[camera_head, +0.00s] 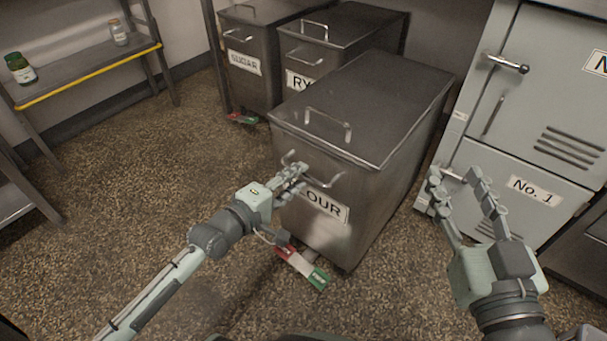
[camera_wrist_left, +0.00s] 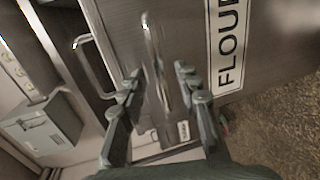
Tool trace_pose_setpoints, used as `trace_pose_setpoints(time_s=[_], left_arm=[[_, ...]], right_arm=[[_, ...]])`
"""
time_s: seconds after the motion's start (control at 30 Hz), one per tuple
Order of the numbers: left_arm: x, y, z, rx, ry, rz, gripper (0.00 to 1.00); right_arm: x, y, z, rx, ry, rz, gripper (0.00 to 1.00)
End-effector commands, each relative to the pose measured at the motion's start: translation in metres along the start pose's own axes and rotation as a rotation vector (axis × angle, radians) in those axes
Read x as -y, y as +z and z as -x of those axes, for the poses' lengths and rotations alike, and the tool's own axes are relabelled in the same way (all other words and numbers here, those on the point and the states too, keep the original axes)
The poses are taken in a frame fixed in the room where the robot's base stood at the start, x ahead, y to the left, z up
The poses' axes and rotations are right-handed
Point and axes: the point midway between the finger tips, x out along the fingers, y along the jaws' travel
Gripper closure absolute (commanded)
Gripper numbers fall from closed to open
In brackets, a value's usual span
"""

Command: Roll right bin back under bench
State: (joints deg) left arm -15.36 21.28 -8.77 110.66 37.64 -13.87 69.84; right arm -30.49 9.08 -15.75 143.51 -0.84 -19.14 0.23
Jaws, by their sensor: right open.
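The right bin is a grey steel bin labelled FLOUR (camera_head: 375,205), standing forward of the other bins. It has a lid handle (camera_head: 328,122) and a front pull handle (camera_head: 335,181). My left gripper (camera_head: 300,177) is at the left part of the front handle. In the left wrist view its fingers (camera_wrist_left: 158,78) are spread, with the handle bar (camera_wrist_left: 154,50) between them; contact cannot be made out. My right gripper (camera_head: 456,176) is open and empty, right of the bin in front of the grey cabinet. The bench top is out of view.
The SUGAR bin (camera_head: 262,77) and RY-labelled bin (camera_head: 335,48) stand behind left. A red, white and green pedal (camera_head: 303,268) sticks out low at the flour bin's front. A grey cabinet (camera_head: 525,140) stands close on the right. Speckled floor (camera_head: 150,160) is clear left.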

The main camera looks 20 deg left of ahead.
Motion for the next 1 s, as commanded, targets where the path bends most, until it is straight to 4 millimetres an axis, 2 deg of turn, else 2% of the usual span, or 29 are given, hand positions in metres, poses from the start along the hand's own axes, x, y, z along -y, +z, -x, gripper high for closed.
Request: trace_pose_setpoints(time_s=[0.1, 0.23, 0.63, 0.9, 1.0], left_arm=[[0.001, 0.0, -0.014, 0.0, 0.001, 0.001, 0.67], [0.001, 0.0, -0.024, 0.0, 0.0, 0.0, 0.67], [0.0, 0.0, -0.029, 0.0, -0.001, 0.0, 0.67], [0.0, 0.0, -0.029, 0.0, -0.002, -0.001, 1.0], [0.001, 0.0, -0.029, 0.0, -0.002, -0.001, 1.0]], right_arm=[[0.004, -0.009, 0.0, -0.049, -0.008, -0.008, 0.59], [0.007, -0.017, 0.0, -0.086, -0.013, -0.014, 0.59], [0.009, -0.022, 0.001, -0.108, -0.017, -0.018, 0.59], [0.009, -0.022, 0.001, -0.108, -0.017, -0.018, 0.59], [0.009, -0.022, 0.001, -0.108, -0.017, -0.017, 0.59]])
